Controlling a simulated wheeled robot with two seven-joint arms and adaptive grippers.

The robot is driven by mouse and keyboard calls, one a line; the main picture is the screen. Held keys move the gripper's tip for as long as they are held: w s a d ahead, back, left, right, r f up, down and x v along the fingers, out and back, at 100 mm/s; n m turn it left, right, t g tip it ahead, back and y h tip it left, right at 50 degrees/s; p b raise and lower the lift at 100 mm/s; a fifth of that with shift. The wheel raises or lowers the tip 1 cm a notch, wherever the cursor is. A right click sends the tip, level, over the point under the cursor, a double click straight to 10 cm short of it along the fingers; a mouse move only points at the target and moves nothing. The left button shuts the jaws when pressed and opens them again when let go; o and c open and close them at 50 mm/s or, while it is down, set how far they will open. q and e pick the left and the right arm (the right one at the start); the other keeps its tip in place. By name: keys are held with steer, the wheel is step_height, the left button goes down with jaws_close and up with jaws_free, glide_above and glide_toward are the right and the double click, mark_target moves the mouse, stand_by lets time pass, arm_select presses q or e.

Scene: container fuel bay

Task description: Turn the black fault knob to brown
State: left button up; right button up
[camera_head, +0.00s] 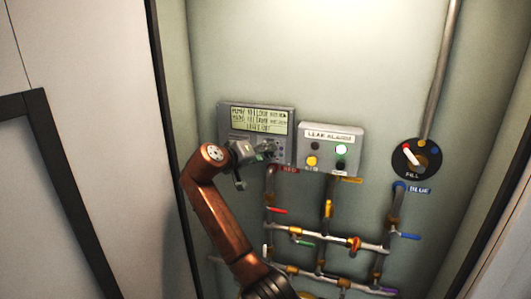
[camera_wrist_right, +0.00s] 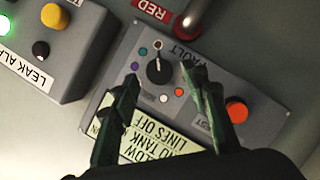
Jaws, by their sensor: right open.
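The black fault knob (camera_wrist_right: 158,70) sits on the grey fault panel (camera_wrist_right: 262,122), which appears turned around in the right wrist view. Small coloured dots ring the knob, among them teal, blue, purple, orange and white. Its pointer appears to face the dot at the top of that view; I cannot tell that dot's colour surely. My right gripper (camera_wrist_right: 161,80) is open, with one finger on each side of the knob and a gap to it. In the head view my right gripper (camera_head: 254,166) is in front of the panel (camera_head: 225,118) and partly hides the knob area. My left gripper is not in view.
An orange-red button (camera_wrist_right: 236,110) is close to one finger. The leak alarm box (camera_head: 352,130) stands right of the panel, with a green lamp and yellow button. Pipes with coloured valve handles (camera_head: 330,240) run below. A round fill dial (camera_head: 416,158) is farther right.

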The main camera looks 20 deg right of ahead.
steer(key=v, duration=1)
steer(key=shift+s+a+r, duration=0.2)
steer(key=shift+a, duration=0.05)
steer(key=shift+f, duration=0.1)
